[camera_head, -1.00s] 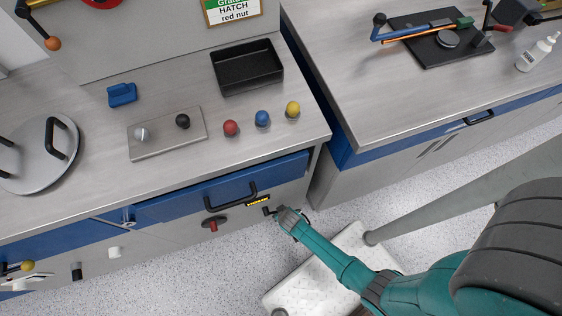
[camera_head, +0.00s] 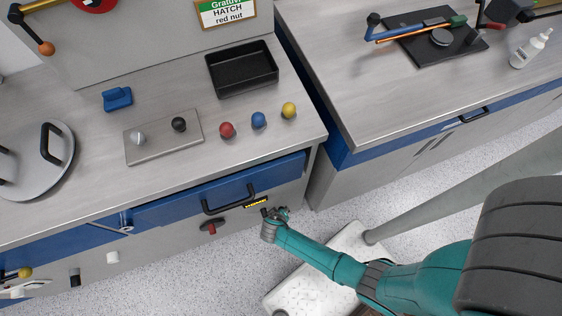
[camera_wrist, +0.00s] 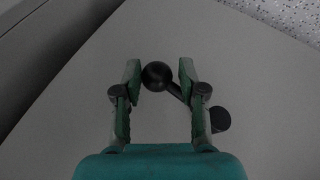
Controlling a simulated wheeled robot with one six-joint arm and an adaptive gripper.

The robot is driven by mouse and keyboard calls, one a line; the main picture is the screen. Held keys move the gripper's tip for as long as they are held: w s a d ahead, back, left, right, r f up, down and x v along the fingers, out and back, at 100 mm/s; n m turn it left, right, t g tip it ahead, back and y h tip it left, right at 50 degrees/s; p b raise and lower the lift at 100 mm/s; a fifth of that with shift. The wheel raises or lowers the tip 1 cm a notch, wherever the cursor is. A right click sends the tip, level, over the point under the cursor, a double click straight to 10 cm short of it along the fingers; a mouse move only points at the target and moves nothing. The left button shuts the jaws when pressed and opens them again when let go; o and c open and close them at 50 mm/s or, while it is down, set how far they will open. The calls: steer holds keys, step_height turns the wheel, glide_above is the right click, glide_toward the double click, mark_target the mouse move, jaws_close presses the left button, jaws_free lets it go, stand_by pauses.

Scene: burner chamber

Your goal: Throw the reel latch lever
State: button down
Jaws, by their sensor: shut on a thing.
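The latch lever shows in the wrist view as a black ball knob (camera_wrist: 157,76) on a short thin rod. The rod slants down right to a round black hub (camera_wrist: 220,119) on a plain grey panel. My gripper (camera_wrist: 159,73) has its two green fingers on either side of the knob and is shut on it. In the head view my gripper (camera_head: 277,212) is at the cabinet front, beside a yellow-and-black label (camera_head: 256,202) under the right end of the blue drawer. There the gripper mostly hides the lever.
A blue drawer (camera_head: 170,205) with a black handle (camera_head: 228,200) is up and left of my gripper. A red-handled knob (camera_head: 211,228) is on the panel to the left. The counter above holds a black tray (camera_head: 242,86) and red, blue and yellow balls.

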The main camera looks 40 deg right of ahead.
steer(key=shift+w+a+r, duration=0.3)
steer(key=shift+w+r, duration=0.1)
steer(key=shift+w, duration=0.25)
steer(key=c, duration=0.5)
jaws_free()
steer(key=shift+s+d, duration=0.1)
steer(key=shift+s, duration=0.1)
steer(key=v, duration=1.1)
steer(key=shift+s+a+r, duration=0.2)
steer(key=shift+a+r, duration=0.05)
steer(key=shift+a, duration=0.15)
